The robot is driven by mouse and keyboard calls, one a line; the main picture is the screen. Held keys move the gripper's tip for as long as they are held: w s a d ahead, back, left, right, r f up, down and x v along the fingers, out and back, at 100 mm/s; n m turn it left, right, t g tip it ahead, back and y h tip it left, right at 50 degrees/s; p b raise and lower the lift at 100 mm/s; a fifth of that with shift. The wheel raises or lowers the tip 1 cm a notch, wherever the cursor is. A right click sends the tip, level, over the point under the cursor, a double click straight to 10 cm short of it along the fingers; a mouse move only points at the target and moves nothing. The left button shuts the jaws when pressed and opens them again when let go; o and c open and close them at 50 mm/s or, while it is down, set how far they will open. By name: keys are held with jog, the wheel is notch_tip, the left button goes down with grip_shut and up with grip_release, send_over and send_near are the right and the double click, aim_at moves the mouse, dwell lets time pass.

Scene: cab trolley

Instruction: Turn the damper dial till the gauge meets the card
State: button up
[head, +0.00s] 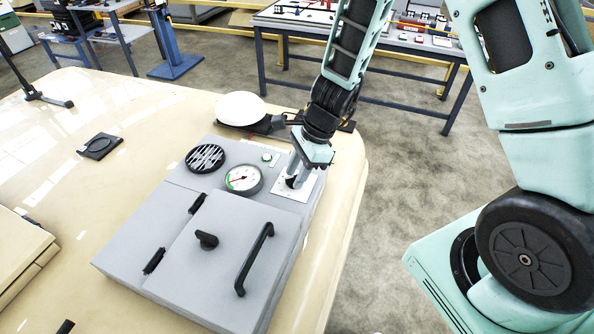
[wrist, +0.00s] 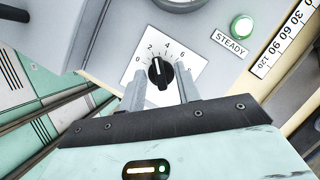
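The damper dial (wrist: 160,72) is a black knob with a white pointer mark on a white plate (wrist: 190,68) numbered 0, 2, 4, 6. The mark points between 2 and 4. My gripper (wrist: 160,83) is open, with one finger on each side of the knob and a small gap showing at each. In the head view my gripper (head: 294,180) is over the dial plate (head: 306,188) and partly hides it. I cannot make out a separate card.
A green lamp (wrist: 242,26) glows above a STEADY label (wrist: 229,43). A strip numbered 30 to 120 (wrist: 287,40) lies at the right. The grey box has a round black vent (head: 206,158) and a door with a black handle (head: 254,259).

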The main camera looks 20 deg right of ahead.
grip_shut()
jog(key=shift+n+g+p, duration=0.3)
jog(key=shift+n+p, duration=0.2)
jog(key=shift+n, duration=0.2)
grip_release()
jog(key=b+v, duration=0.1)
jog(key=v, duration=1.6)
jog(key=shift+d+r+b, duration=0.15)
jog(key=shift+r+b, duration=0.05)
jog(key=shift+b, duration=0.1)
